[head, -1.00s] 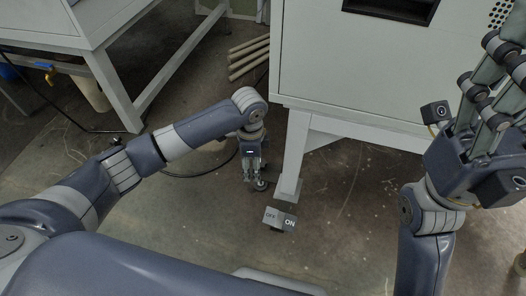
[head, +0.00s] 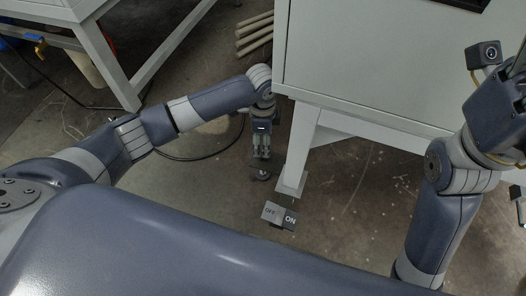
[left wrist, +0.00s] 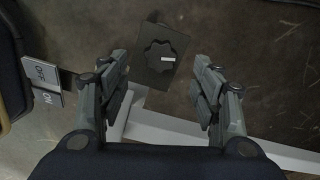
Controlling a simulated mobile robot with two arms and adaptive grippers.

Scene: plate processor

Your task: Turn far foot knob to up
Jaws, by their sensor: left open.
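The knob (left wrist: 160,57) is dark and lobed, with a short white mark, on a dark square plate (left wrist: 183,42) in the left wrist view. My left gripper (head: 262,155) points down beside the machine's white leg (head: 298,150) in the head view. Its fingers are open, one on each side of the knob in the left wrist view, with gaps between them and it. In the head view the gripper mostly hides the knob. My right gripper (head: 507,90) is at the right edge, its fingers cut off by the frame.
A floor pedal (head: 279,215) marked OFF and ON lies in front of the leg. The white machine cabinet (head: 390,75) stands close to the right of my left gripper. A black cable (head: 190,158) lies on the floor. A white table frame (head: 115,65) stands at the left.

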